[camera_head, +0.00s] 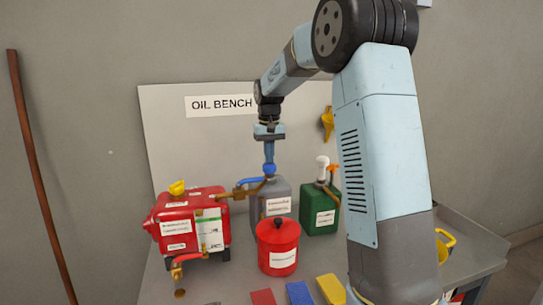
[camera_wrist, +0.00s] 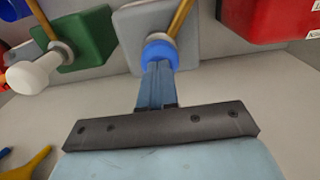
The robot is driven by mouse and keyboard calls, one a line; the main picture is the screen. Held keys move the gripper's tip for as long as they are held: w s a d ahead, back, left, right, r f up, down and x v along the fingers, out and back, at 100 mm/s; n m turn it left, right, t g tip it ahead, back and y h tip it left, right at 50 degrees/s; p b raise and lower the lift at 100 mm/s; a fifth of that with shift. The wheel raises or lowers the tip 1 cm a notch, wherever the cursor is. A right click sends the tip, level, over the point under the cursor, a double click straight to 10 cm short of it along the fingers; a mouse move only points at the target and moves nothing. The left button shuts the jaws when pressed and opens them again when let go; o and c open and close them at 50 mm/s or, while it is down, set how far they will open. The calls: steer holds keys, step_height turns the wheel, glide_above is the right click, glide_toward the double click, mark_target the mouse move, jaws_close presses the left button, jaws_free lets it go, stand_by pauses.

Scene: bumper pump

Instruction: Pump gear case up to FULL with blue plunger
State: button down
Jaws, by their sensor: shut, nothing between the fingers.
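The blue plunger (camera_head: 269,169) tops the grey jug (camera_head: 272,200) at the middle of the bench. My gripper (camera_head: 269,160) points straight down over it, fingers shut with nothing between them. In the wrist view my fingertips (camera_wrist: 158,68) reach the round blue plunger head (camera_wrist: 160,50); I cannot tell whether they touch it. A brass spout with a blue part (camera_head: 249,181) runs from the jug towards the red gear case (camera_head: 177,226) on the left. The case has a yellow cap and a white gauge plate (camera_head: 210,232) with a green band; its level is too small to read.
A green jug (camera_head: 320,212) with a white plunger (camera_head: 322,161) stands right of the grey one. A red can (camera_head: 278,247) stands in front. Red, blue and yellow blocks lie at the bench front. A yellow funnel (camera_head: 327,121) hangs on the back panel (camera_head: 165,135).

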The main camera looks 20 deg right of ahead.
steer(key=shift+r, duration=2)
steer(key=shift+f, duration=0.15)
steer(key=shift+f, duration=1.9)
steer(key=shift+r, duration=2)
